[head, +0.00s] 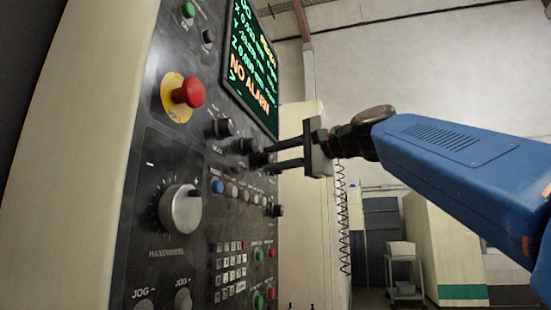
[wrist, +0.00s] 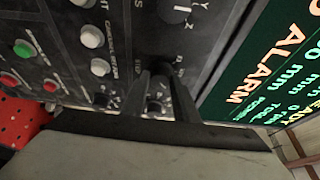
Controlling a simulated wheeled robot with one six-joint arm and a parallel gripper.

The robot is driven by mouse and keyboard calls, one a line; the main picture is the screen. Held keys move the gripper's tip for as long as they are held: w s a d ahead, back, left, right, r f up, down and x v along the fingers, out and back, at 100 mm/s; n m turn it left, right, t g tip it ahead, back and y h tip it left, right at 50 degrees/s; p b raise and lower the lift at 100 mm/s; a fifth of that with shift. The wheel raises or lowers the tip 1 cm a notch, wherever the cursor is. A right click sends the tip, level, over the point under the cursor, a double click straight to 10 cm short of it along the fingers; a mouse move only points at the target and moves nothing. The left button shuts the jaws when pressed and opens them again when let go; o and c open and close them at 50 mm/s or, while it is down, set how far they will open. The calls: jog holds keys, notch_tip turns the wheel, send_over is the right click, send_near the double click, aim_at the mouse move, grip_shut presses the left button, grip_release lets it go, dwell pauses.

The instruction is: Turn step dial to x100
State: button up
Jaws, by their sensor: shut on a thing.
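The step dial (head: 258,159) is a small dark knob on the machine's control panel (head: 150,215), below the screen. My gripper (head: 266,158) reaches in from the right and has its two dark fingers on either side of the dial, shut on it. In the wrist view the dial (wrist: 159,91) shows between the fingertips, with small white markings beside it that are too blurred to read. The fingers partly hide the dial, and I cannot tell which setting it points to.
A larger dark knob (wrist: 174,10) marked with axis letters sits close by. A red mushroom button (head: 188,93) on a yellow base and a grey handwheel (head: 181,208) stick out on the left. The screen (head: 250,65) reads NO ALARM. Open floor lies to the right.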

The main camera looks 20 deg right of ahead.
jog(key=o, duration=1.1)
jog(key=shift+c, duration=0.2)
jog(key=v, duration=1.7)
jog(key=shift+s, duration=0.15)
dwell(0.4)
dwell(0.4)
